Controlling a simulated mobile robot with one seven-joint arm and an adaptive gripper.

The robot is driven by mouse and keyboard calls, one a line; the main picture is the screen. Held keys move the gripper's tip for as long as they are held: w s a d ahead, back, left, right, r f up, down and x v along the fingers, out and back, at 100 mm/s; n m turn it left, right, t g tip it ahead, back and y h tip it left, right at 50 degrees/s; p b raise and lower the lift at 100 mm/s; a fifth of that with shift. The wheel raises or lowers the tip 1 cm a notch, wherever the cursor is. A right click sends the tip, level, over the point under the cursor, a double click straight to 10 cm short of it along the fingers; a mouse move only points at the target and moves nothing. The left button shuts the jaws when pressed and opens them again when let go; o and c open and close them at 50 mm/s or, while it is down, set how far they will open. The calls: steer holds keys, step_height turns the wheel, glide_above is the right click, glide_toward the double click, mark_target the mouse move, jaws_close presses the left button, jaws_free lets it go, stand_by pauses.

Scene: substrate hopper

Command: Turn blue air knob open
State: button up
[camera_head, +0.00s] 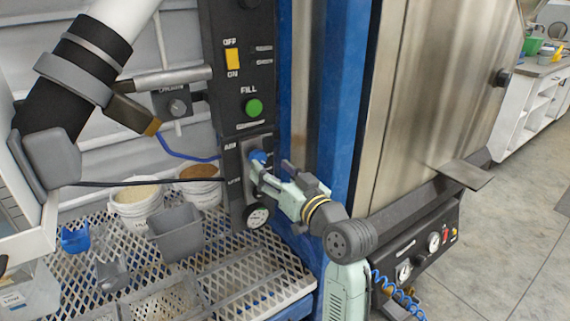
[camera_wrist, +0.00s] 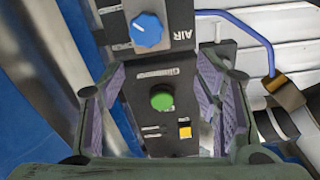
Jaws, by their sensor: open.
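The blue air knob (camera_head: 258,157) is on the dark control panel, on a grey plate just below the green button, with my gripper close in front of it. In the wrist view the blue knob (camera_wrist: 147,30) shows whole beside the "AIR" label, with a white pointer mark on it. My gripper (camera_head: 268,174) reaches to the panel from the right. In the wrist view my gripper (camera_wrist: 164,75) is open, its purple-padded fingers apart with nothing held. The knob lies above the space between the fingers there; I cannot tell whether anything touches.
The green FILL button (camera_head: 254,107) and yellow switch (camera_head: 233,60) sit above the knob, and a round gauge (camera_head: 257,215) below. A blue hose (camera_head: 185,152) runs left. White tubs and grey bins stand on the mesh shelf (camera_head: 235,278). A blue post (camera_head: 347,100) stands right.

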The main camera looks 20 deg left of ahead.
mark_target(261, 159)
steer(key=w+a, duration=0.2)
steer(key=w+a+f+p, duration=0.1)
steer(key=w+a, duration=0.1)
steer(key=a, duration=0.1)
steer(key=w+a+p, duration=0.1)
steer(key=w+a, duration=0.1)
steer(key=shift+w+a+f, duration=0.15)
steer(key=shift+a+f, duration=0.2)
steer(key=shift+c, duration=0.6)
steer(key=c, duration=1.1)
